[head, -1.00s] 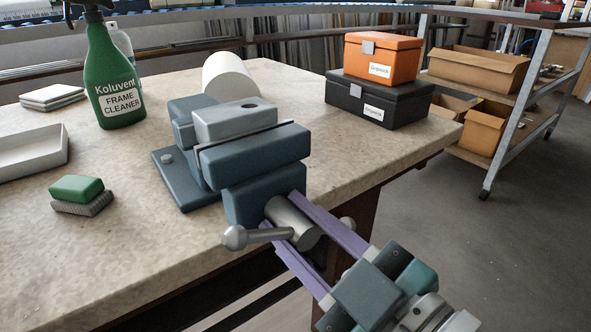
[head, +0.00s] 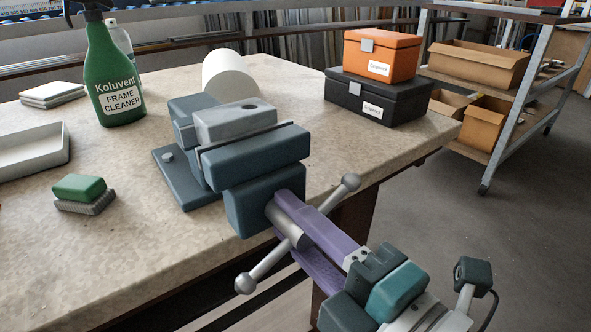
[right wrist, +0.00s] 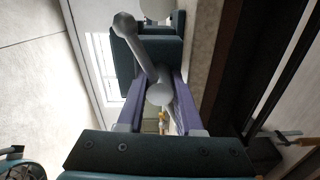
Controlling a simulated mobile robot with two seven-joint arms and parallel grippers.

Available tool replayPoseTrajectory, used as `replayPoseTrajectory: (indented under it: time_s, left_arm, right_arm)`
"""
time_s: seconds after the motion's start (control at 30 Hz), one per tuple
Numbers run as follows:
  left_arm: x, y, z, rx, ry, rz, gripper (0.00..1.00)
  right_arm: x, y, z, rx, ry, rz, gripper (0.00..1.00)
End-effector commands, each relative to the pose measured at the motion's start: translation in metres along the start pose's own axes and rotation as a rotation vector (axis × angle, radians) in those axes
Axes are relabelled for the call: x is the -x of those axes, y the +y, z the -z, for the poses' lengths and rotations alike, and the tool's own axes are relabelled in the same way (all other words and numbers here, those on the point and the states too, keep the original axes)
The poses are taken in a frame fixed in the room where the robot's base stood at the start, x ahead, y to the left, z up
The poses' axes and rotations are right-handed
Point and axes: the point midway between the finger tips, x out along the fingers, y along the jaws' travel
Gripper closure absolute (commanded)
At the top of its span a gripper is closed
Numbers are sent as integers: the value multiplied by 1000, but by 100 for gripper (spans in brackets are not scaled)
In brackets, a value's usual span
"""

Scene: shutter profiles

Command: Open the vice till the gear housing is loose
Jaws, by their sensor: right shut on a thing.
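The blue-grey vice (head: 262,161) is mounted near the bench's front edge. The gear housing (head: 236,122), a light grey block with a dark hole on top, sits between its jaws. I see no clear gap beside it. The vice's handle bar (head: 265,266) has ball ends and slants from lower left to upper right through the screw head. My right gripper (head: 287,222) has purple fingers, shut on the vice handle at the screw head. In the right wrist view the bar (right wrist: 143,53) rises between the fingers. My left gripper is not in view.
A green spray bottle (head: 114,75), a green sponge on a grey pad (head: 79,188) and a pale tray (head: 30,150) are at left. Orange (head: 381,55) and black (head: 377,98) boxes are stacked at the back right.

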Motion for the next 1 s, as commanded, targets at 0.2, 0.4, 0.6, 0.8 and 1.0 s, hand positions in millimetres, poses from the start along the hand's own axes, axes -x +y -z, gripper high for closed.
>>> replayPoseTrajectory:
  time_s: [0.2,0.4,0.6,0.8,1.0]
  left_arm:
    - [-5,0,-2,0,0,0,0]
    - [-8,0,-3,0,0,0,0]
    - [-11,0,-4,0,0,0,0]
    - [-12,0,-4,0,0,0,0]
    - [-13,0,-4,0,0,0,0]
  right_arm:
    - [0,-2,0,197,0,1,100]
    - [0,-2,0,352,0,1,100]
    - [0,-2,0,458,0,2,100]
    - [0,-1,0,512,0,3,100]
    - [0,-2,0,534,0,3,100]
